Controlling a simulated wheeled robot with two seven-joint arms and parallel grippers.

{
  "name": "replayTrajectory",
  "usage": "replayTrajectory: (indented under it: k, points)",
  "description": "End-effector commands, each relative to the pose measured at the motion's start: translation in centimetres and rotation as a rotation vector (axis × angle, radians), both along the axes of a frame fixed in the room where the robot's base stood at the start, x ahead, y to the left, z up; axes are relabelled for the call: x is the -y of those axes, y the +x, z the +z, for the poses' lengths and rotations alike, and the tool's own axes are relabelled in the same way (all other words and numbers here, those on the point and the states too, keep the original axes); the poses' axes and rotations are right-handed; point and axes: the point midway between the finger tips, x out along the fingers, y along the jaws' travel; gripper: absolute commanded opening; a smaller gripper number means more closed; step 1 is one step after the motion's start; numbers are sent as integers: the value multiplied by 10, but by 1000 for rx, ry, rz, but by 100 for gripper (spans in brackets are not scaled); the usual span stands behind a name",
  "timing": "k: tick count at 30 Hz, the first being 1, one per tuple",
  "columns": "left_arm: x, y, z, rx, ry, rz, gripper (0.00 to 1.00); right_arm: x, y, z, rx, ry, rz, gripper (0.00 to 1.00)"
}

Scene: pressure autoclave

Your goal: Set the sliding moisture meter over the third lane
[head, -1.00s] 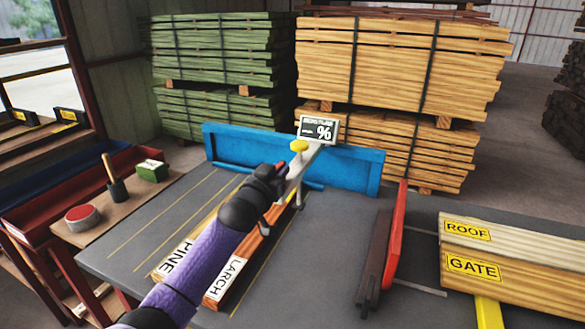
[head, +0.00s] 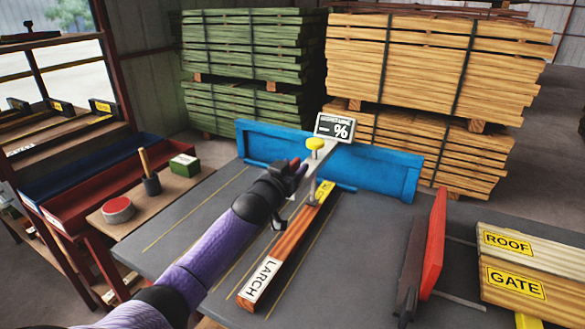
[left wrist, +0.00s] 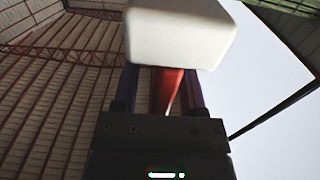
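The moisture meter has a dark percent display (head: 335,127), a yellow knob (head: 315,145) and a pale arm reaching forward from the blue rail (head: 385,178). Its thin probe (head: 312,190) stands over the far part of the LARCH board (head: 285,248). My left gripper (head: 295,172) is at the near end of the meter's arm. In the left wrist view its fingers (left wrist: 165,95) flank a red handle-like part (left wrist: 167,88) below a large white block (left wrist: 182,32); finger contact is partly hidden. The PINE board is not visible. My right gripper is not in view.
Yellow lines mark lanes on the grey table (head: 345,255). A red upright plate (head: 434,245) stands at right, near boards marked ROOF (head: 508,243) and GATE (head: 515,284). A red round tin (head: 118,209), a dark pot and a green box (head: 184,164) sit on the left-hand shelf.

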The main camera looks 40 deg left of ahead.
Motion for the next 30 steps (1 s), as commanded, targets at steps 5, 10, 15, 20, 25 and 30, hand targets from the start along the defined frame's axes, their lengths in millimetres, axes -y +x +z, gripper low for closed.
replayTrajectory:
  k: [5, 10, 15, 20, 25, 30]
  points:
    - [0, 0, 0, 0, 0, 0, 56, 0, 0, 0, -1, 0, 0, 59]
    - [2, -5, 0, -1, -2, -2, 56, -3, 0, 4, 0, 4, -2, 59]
    - [9, -34, 3, -2, -3, -3, 56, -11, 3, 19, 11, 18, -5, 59]
    - [17, -67, 3, -2, -1, -2, 56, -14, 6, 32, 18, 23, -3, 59]
    - [22, -92, 1, -1, 0, 0, 56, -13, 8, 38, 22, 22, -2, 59]
    - [23, -97, 0, 0, 1, 1, 56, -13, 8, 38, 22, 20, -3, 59]
